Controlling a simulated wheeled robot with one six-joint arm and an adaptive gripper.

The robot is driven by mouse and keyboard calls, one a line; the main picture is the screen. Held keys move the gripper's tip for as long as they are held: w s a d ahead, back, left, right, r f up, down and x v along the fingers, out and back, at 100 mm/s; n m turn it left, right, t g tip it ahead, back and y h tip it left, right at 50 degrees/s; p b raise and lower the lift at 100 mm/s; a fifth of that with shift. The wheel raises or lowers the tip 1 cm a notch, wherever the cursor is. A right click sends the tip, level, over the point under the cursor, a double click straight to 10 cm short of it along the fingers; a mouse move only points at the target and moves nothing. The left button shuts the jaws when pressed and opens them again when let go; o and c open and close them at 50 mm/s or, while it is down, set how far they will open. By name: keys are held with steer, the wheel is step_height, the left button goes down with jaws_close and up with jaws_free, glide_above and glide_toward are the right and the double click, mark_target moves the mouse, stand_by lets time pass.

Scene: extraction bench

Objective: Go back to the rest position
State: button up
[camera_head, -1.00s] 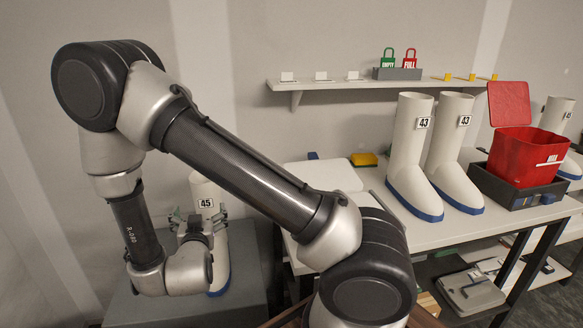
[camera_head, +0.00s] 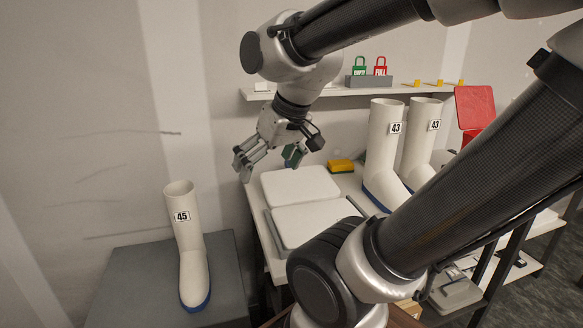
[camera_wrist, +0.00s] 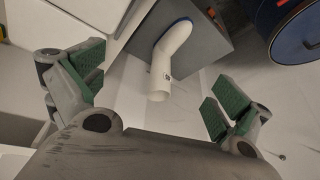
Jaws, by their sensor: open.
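My gripper (camera_head: 270,160) is open and empty in the head view, raised above the back left end of the white bench and in front of the wall. In the wrist view its green-padded fingers (camera_wrist: 155,95) are spread wide with nothing between them. A white boot marked 45 (camera_head: 190,250) stands upright on a grey block (camera_head: 130,285) at the left, apart from the gripper. The same boot (camera_wrist: 172,50) shows in the wrist view, beyond the fingers.
Two white boots marked 43 (camera_head: 382,150) stand on the bench at the right, near white boards (camera_head: 300,187) and a yellow sponge (camera_head: 341,166). A wall shelf (camera_head: 340,92) holds a green padlock (camera_head: 360,66) and a red padlock (camera_head: 380,66). A red bin (camera_head: 474,108) is partly hidden by my arm.

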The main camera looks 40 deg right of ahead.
steer(key=shift+g+h, duration=0.5)
steer(key=s+d, duration=0.1)
steer(key=s, duration=0.2)
steer(key=s+d, duration=0.1)
steer(key=s, duration=0.1)
steer(key=shift+d+r, duration=0.25)
steer(key=shift+d, duration=0.05)
steer(key=shift+w, duration=0.1)
